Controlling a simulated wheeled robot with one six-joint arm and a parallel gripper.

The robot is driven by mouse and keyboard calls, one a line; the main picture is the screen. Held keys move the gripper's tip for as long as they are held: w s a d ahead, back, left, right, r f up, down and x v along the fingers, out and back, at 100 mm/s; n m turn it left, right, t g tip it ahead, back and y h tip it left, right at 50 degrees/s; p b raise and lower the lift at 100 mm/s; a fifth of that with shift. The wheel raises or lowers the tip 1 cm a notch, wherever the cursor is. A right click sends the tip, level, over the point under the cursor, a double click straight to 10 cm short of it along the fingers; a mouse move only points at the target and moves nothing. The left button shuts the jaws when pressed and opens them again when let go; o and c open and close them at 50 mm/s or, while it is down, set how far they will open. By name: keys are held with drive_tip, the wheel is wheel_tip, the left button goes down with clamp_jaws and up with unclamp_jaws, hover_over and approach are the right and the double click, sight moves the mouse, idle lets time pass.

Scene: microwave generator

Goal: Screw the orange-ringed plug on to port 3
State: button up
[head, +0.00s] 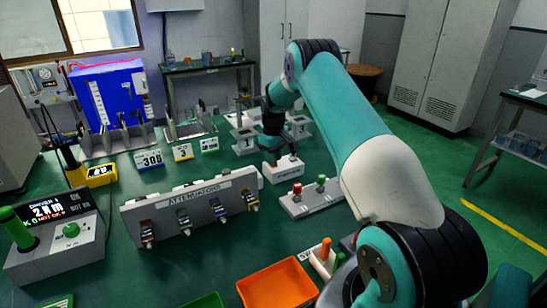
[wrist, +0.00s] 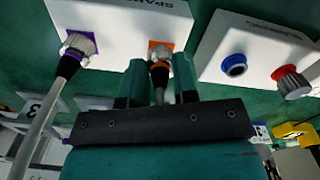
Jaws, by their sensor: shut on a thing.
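My gripper (wrist: 158,78) is shut on the orange-ringed plug (wrist: 160,72), with one finger on each side of it. The plug's metal end is at an orange-framed socket on a white block (wrist: 120,18) with upside-down lettering. I cannot tell whether it is seated or just touching. Its cable runs back between the fingers. In the head view my gripper (head: 281,152) is low over the small white block (head: 288,174), and the plug is hidden there.
A purple-ringed plug (wrist: 78,50) with a grey cable sits on the same block. The attenuators box (head: 190,208), blue cabinet (head: 110,92) and orange tray (head: 277,285) occupy the green table.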

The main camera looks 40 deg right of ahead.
drive_tip(key=shift+n, duration=2)
drive_tip(key=o, duration=0.9)
drive_tip(key=shift+o, duration=0.2)
wheel_tip(320, 180, up, 18)
drive_tip(key=b, duration=0.1)
drive_tip(key=shift+f, duration=0.25)
